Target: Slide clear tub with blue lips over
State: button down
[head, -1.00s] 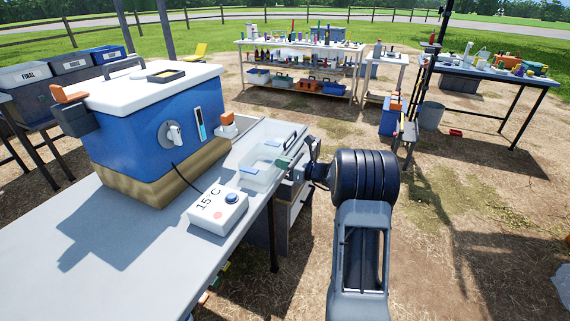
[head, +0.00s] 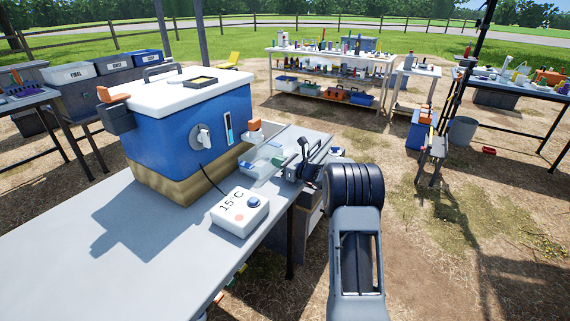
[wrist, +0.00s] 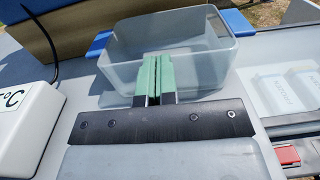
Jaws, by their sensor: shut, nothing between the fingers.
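A clear tub with blue lips (wrist: 200,62) sits on the grey bench in the wrist view, one blue lip at its left and one at its upper right. In the head view the tub (head: 262,166) stands beside the blue cooler, partly hidden by my gripper. My gripper (wrist: 158,58) has its green fingers shut together and empty. The fingertips overlap the tub's near wall in the wrist view; I cannot tell for sure whether they touch it. In the head view my gripper (head: 279,161) is at the tub's right side.
The blue cooler (head: 170,135) with a white lid and tap stands left of the tub. A white box marked 15°C (head: 238,212) sits in front of it. A clear container (wrist: 290,85) lies right of the tub. The bench's front left is clear.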

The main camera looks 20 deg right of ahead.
dwell(0.3)
jog(key=shift+s+d, duration=0.3)
jog(key=p+v, duration=0.1)
jog(key=v, duration=1.2)
jog(key=shift+p, duration=0.3)
